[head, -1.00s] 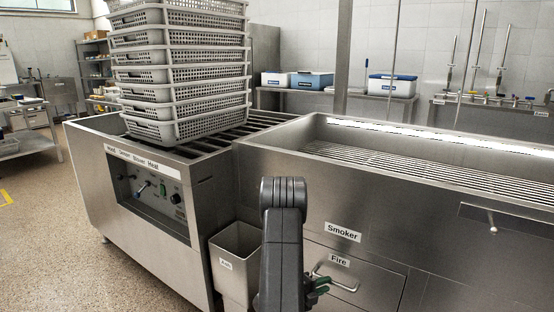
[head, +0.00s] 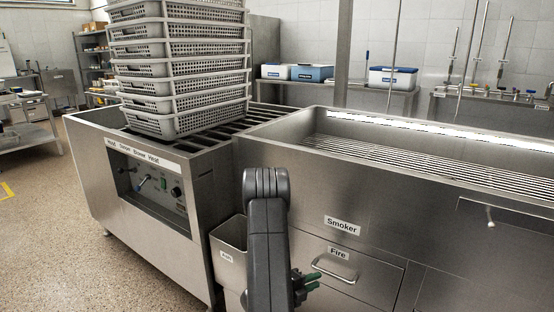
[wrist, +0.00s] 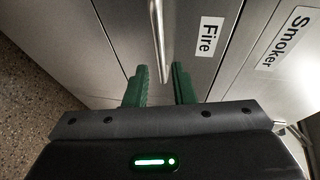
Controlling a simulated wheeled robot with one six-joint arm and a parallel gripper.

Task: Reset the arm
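My gripper (wrist: 160,88) shows in the wrist view with its two green fingers apart and nothing held between them. It points at the Fire drawer front, and the metal handle (wrist: 160,40) appears beyond and between the fingertips. I cannot tell whether the fingers touch the handle.
The steel smoker (head: 400,190) fills the right side. A heater unit with a control panel (head: 155,190) stands left, carrying a stack of grey perforated baskets (head: 185,88). A metal bin (head: 229,250) stands close behind my arm. The floor at the left (head: 60,240) is open.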

